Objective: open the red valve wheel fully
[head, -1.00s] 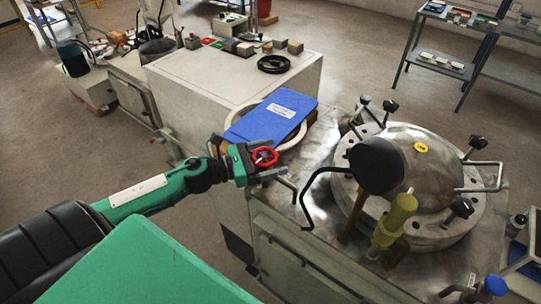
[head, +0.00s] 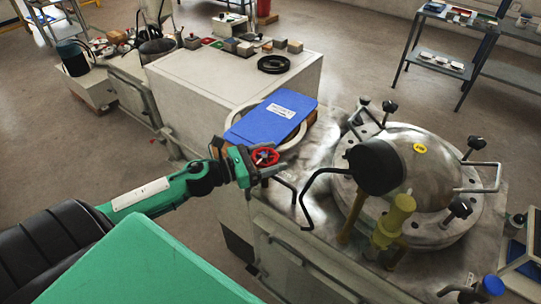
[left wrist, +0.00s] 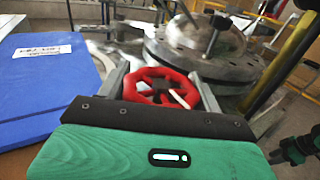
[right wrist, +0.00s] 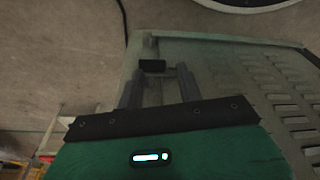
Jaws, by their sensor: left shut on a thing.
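The red valve wheel (head: 265,156) is at the left front edge of the metal bench top. My left gripper (head: 262,164) is shut on it, with a finger on either side of the rim. In the left wrist view the wheel (left wrist: 165,86) sits between the two fingers, and a pale spoke or pointer shows across its opening. The wheel's stem is hidden. In the right wrist view my right gripper (right wrist: 157,88) has its fingers apart with nothing clearly held; it is not seen in the head view.
A blue binder (head: 272,118) lies just behind the wheel. A domed metal vessel (head: 430,160) with clamps and bent handles stands to the right. A yellow-green fitting (head: 394,222) stands in front of it. A grey louvred panel (right wrist: 285,95) is close to my right gripper.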

